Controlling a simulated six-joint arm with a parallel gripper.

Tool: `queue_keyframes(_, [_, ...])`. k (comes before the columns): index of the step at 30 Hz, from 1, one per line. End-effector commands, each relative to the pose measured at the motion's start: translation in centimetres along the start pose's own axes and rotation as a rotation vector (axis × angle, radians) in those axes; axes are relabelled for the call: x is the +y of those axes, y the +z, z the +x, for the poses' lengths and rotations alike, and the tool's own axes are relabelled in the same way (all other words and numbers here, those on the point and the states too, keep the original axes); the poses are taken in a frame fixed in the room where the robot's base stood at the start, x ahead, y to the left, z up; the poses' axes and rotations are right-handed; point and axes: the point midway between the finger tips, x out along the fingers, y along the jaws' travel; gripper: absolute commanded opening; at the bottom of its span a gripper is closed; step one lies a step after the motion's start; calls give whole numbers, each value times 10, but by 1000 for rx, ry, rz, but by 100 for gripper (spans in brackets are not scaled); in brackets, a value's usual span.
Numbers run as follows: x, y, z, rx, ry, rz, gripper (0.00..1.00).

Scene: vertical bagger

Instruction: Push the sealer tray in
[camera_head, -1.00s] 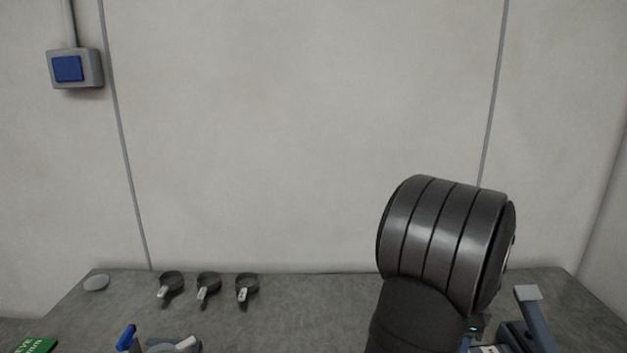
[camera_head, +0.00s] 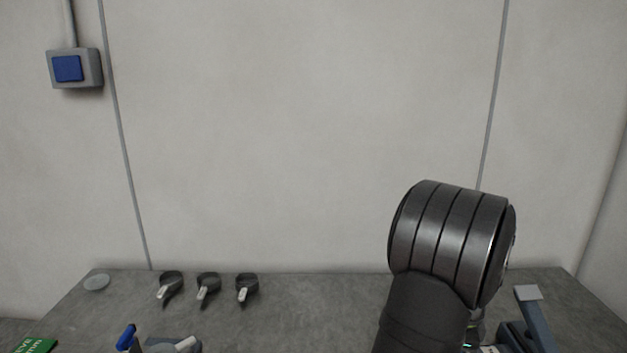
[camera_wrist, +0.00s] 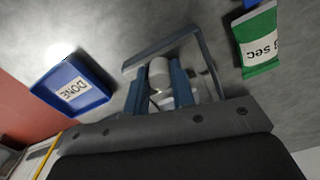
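The sealer seems to be the blue-grey machine (camera_head: 535,325) at the right of the bench in the head view, with a light plate on a raised arm; its lower part is cut off by the frame. In the wrist view a grey angled frame (camera_wrist: 165,46) and blue uprights stand around a pale cylinder (camera_wrist: 159,74); I cannot tell which part is the sealer tray.
A blue tray marked DONE (camera_wrist: 70,93) lies left and a green label marked sec (camera_wrist: 259,42) lies right in the wrist view. Bare bench lies between scoops and arm.

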Motion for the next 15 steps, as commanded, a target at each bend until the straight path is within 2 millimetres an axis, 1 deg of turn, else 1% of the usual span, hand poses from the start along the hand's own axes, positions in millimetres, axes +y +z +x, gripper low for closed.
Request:
queue_keyframes(5, [-1, -3, 0, 0, 0, 1, 3])
queue_keyframes(15, [-7, -26, 0, 0, -1, 2, 3])
